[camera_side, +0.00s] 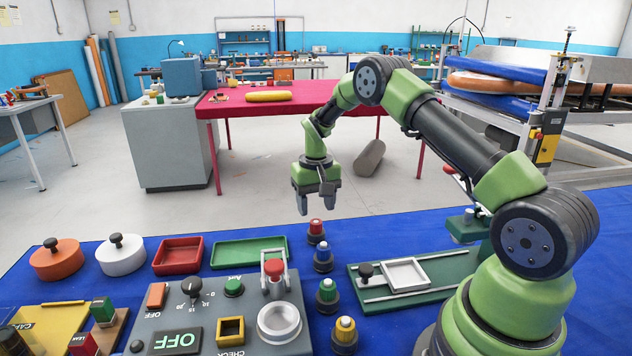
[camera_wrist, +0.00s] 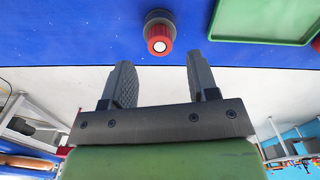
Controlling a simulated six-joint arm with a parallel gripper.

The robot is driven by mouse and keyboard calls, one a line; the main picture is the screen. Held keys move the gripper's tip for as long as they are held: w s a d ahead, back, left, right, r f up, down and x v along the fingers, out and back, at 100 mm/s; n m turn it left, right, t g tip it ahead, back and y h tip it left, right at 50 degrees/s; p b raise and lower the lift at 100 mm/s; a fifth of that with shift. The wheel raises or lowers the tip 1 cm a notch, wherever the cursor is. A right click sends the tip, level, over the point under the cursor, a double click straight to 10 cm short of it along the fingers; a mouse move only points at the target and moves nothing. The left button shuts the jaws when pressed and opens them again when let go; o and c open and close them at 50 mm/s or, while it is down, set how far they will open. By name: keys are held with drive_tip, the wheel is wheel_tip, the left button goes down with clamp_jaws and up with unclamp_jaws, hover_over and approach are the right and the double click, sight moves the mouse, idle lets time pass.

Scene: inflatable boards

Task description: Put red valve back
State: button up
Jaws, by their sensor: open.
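The red valve (camera_side: 316,227) stands upright on a dark base at the far end of a row of valves on the blue table. It also shows in the wrist view (camera_wrist: 159,38), red with a white centre, beyond the fingertips. My gripper (camera_side: 315,204) is open and empty, above and behind the red valve, with its fingers pointing down. In the wrist view both fingers of my gripper (camera_wrist: 157,75) are spread apart, and the valve is not between them.
Blue (camera_side: 323,254), green (camera_side: 327,291) and yellow (camera_side: 345,330) valves stand nearer in the row. A control panel (camera_side: 225,318), a red tray (camera_side: 178,256) and a green tray (camera_side: 249,253) lie to the left. A green board with a white frame (camera_side: 407,274) lies to the right.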

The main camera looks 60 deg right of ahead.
sight(316, 221)
drive_tip(key=s+a+r+t, duration=0.1)
drive_tip(key=s+a+r, duration=0.1)
drive_tip(key=a+r, duration=0.35)
drive_tip(key=s+a+r+n+t, duration=0.1)
drive_tip(key=s+a+r, duration=0.15)
drive_tip(key=r, duration=0.65)
drive_tip(key=s+a+r+t, duration=0.1)
drive_tip(key=s+a+r, duration=0.2)
drive_tip(key=r, duration=0.5)
drive_tip(key=s+a+n+t+y, duration=0.1)
drive_tip(key=s+a+t, duration=0.1)
drive_tip(key=s, duration=0.6)
drive_tip(key=s+a+t+y, duration=0.1)
drive_tip(key=s+a+t, duration=0.1)
drive_tip(key=s+a, duration=0.3)
drive_tip(key=s, duration=0.3)
drive_tip(key=shift+a+r+n, duration=0.3)
drive_tip(key=shift+r+n, duration=0.1)
